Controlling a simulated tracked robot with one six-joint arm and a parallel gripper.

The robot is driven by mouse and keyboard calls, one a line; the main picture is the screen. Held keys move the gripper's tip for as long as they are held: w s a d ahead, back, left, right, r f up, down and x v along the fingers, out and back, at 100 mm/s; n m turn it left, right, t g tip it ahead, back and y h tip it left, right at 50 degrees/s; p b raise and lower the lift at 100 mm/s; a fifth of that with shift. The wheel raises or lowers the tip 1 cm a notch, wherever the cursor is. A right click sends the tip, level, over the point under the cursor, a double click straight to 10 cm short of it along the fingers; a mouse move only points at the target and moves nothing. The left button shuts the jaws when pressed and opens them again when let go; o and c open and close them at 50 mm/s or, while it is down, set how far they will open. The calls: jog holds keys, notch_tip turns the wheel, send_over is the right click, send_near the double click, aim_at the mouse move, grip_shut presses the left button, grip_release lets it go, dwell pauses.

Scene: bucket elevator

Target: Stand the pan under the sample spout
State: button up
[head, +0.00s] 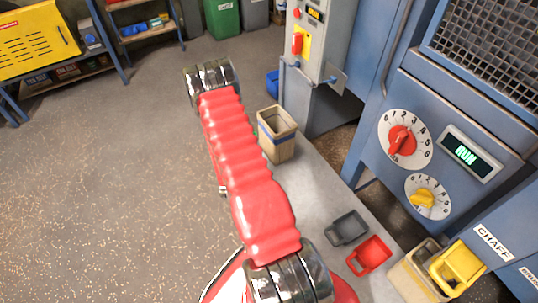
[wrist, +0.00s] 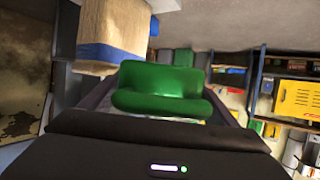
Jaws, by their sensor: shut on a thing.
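A green pan (wrist: 160,85) sits between the dark jaws of my gripper (wrist: 160,95) in the wrist view, and the jaws are closed on it. The pan looks like a small scoop-shaped bucket. The wrist view appears upside down, with floor at the top. In the head view my gripper and the green pan are hidden behind my red arm. I cannot pick out the sample spout for sure in either view.
A beige bin with a blue band (head: 277,135) stands on the grey strip and shows close by in the wrist view (wrist: 110,25). A grey pan (head: 346,228), a red pan (head: 369,255) and a yellow pan (head: 457,268) are near the blue machine (head: 450,110). Left floor is clear.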

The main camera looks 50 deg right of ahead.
jog(key=w+a+r+n+t+y, duration=0.2)
jog(key=w+a+r+n, duration=0.1)
jog(key=w+a+r, duration=0.4)
jog(key=w+a+r+n+t+y, duration=0.25)
jog(key=w+a+r, duration=0.2)
jog(key=a, duration=0.55)
jog(key=w+a+r+n+t+y, duration=0.1)
jog(key=w+a+r+n+y, duration=0.15)
jog(key=w+a+r, duration=0.45)
jog(key=a+r+n+y, duration=0.1)
jog(key=a+r+y, duration=0.1)
jog(key=a, duration=0.5)
jog(key=a+r+n+y, duration=0.2)
jog(key=a+r, duration=0.1)
jog(key=a, duration=0.4)
jog(key=shift+s+a+r, duration=0.15)
jog(key=shift+s+r, duration=0.1)
jog(key=shift+r, duration=0.1)
jog(key=shift+t, duration=0.25)
